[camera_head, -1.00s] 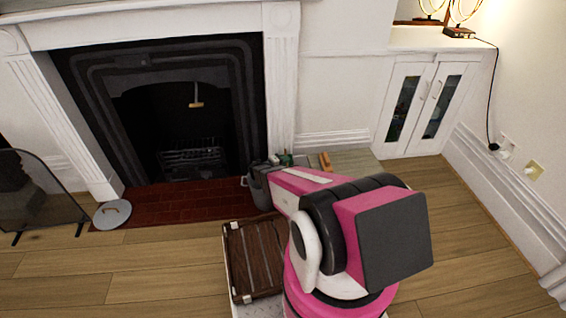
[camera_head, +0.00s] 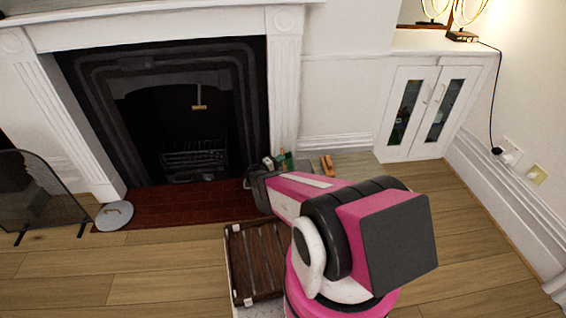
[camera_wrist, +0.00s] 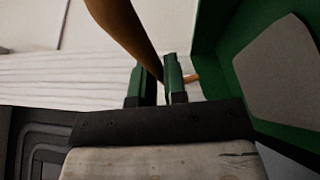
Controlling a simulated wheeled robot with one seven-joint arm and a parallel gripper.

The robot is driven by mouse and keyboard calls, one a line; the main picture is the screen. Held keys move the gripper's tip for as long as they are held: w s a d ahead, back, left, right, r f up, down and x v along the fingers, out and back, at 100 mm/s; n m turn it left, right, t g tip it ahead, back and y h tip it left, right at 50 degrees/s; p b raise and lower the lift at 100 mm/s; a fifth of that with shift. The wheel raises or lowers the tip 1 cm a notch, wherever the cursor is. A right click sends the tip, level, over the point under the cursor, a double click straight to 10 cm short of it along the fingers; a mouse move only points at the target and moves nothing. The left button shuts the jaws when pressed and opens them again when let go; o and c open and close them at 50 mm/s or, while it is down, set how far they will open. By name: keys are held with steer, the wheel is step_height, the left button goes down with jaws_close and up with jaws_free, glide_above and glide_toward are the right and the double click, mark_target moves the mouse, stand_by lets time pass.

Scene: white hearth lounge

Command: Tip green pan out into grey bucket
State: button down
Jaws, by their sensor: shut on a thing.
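My gripper (camera_wrist: 157,84) has two green-tipped fingers, shut on a brown handle that runs up between them in the wrist view. The green pan (camera_wrist: 218,40) fills the right side of that view, close beside the fingers. A flat grey patch (camera_wrist: 282,72) shows against its green inside; I cannot tell if it is contents. In the head view, my gripper (camera_head: 275,165) is at the far end of my arm, by the hearth's right edge, with small bits of green there. I cannot make out the grey bucket in either view.
A round grey lid (camera_head: 115,215) lies at the left end of the red tiled hearth (camera_head: 180,205). A mesh screen (camera_head: 45,195) stands far left. A small orange-brown block (camera_head: 327,166) is right of my gripper. The white cabinet (camera_head: 420,105) stands behind right.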

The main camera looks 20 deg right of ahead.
steer(key=a, duration=0.1)
steer(key=a+r+n+t+h, duration=0.1)
steer(key=a+n+t+h, duration=0.1)
steer(key=a, duration=0.1)
steer(key=shift+w+r, duration=0.35)
steer(key=shift+w, duration=0.05)
stand_by(0.4)
stand_by(1.0)
steer(key=d+r+m+g+y, duration=0.2)
steer(key=r+y, duration=0.1)
steer(key=s+d+r+m+g+y, duration=0.1)
steer(key=d+r, duration=0.1)
steer(key=shift+d+m+y, duration=0.1)
steer(key=shift+m+y, duration=0.2)
steer(key=shift+y, duration=0.1)
steer(key=shift+w+r, duration=0.1)
stand_by(0.4)
